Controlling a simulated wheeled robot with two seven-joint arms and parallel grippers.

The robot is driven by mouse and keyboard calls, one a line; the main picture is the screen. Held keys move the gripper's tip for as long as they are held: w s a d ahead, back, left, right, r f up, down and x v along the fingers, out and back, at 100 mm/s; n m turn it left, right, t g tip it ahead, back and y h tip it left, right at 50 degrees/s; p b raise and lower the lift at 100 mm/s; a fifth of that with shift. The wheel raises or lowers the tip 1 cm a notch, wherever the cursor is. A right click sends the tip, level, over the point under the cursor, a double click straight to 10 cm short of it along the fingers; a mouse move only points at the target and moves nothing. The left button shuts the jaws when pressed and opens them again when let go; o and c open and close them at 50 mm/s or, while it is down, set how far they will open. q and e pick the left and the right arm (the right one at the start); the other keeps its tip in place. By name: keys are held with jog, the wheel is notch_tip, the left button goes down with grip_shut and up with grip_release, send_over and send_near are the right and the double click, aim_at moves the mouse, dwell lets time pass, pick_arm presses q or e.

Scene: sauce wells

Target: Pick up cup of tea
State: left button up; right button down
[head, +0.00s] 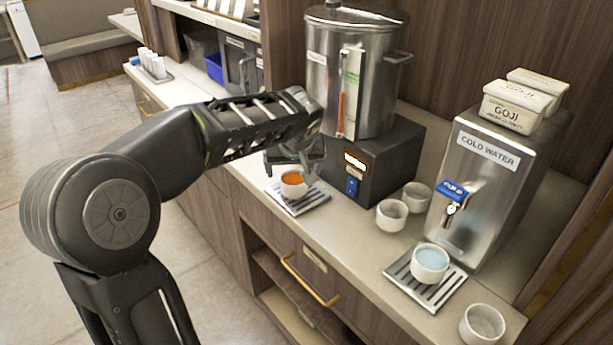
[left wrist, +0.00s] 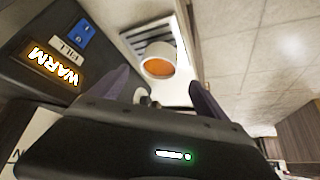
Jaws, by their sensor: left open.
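The cup of tea (head: 293,185) is a small white cup with orange-brown tea, standing upright on a slotted metal drip tray (head: 312,200) below the large steel urn. It also shows in the left wrist view (left wrist: 158,62), ahead of the fingers. My left gripper (head: 293,160) is over the cup in the head view, partly hidden by its own wrist. In the left wrist view its two fingers (left wrist: 156,92) are spread, with the cup beyond and between their tips. The gripper holds nothing. My right gripper is not in view.
The steel urn (head: 358,70) stands on a dark base (head: 385,160) close beside my left gripper. The cold water dispenser (head: 490,190), a cup of water (head: 430,262) and empty cups (head: 391,214) are to the right. The counter's front edge is near the tray.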

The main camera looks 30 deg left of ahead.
aim_at(294, 179)
pick_arm(q)
jog(key=shift+x, duration=1.25)
jog(key=shift+w+a+f+p, duration=0.1)
jog(key=shift+w+f+p, duration=0.15)
jog(key=shift+f+p, duration=0.15)
jog(key=x, duration=0.4)
jog(key=shift+f+p, duration=0.15)
jog(key=shift+p, duration=0.25)
